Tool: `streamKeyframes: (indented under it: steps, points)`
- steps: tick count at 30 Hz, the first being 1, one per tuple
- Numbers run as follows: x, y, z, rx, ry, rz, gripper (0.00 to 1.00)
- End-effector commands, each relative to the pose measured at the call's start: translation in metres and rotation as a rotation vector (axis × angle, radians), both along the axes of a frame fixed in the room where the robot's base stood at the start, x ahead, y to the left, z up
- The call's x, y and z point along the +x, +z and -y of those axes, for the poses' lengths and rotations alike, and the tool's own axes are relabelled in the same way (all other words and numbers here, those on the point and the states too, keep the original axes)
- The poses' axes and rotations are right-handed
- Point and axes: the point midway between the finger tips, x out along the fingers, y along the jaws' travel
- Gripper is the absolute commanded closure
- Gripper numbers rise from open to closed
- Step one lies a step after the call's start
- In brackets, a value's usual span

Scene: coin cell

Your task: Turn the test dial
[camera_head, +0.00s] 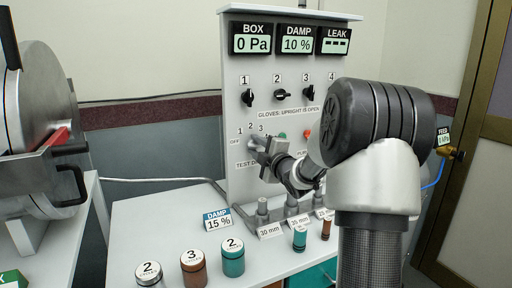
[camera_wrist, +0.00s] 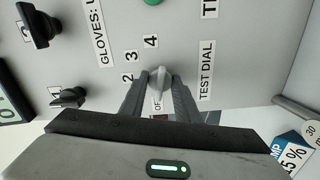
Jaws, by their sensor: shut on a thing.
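The test dial (camera_wrist: 160,80) is a small grey knob on the upright panel, seen in the wrist view between my two fingers. Numbers 2, 3 and 4 show beside it, with a partly covered OFF mark. The words TEST DIAL (camera_wrist: 207,70) are printed alongside. My gripper (camera_wrist: 160,92) is shut on the dial, one finger on each side. In the head view my gripper (camera_head: 262,150) is at the panel's lower part and covers most of the dial. I cannot tell which mark the dial points to.
The panel's displays read BOX 0 Pa, DAMP 10 % (camera_head: 297,40) and LEAK dashes. Black glove knobs (camera_head: 281,95) sit above the dial. A DAMP 15 % card (camera_head: 217,219) and several labelled jars (camera_head: 232,258) stand on the white table (camera_head: 140,218). Short posts (camera_head: 263,208) stand below my gripper.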

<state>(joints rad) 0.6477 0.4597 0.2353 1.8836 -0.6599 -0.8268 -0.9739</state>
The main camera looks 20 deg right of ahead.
Motion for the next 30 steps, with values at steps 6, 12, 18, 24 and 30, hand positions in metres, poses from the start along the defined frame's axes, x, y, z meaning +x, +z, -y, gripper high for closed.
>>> streamKeyframes:
  steps: [6,12,18,24,30]
  points:
    - [-0.0004,0.0002,0.0007,0.138,-0.002,-0.005,0.93]
    - [-0.0003,0.0004,0.0008,0.320,-0.002,-0.012,0.93]
    - [-0.0004,0.0008,0.0010,0.511,-0.002,-0.018,0.93]
    - [-0.0005,0.0013,0.0014,0.702,-0.002,-0.025,0.93]
    - [-0.0005,0.0013,0.0016,0.890,-0.004,-0.032,0.93]
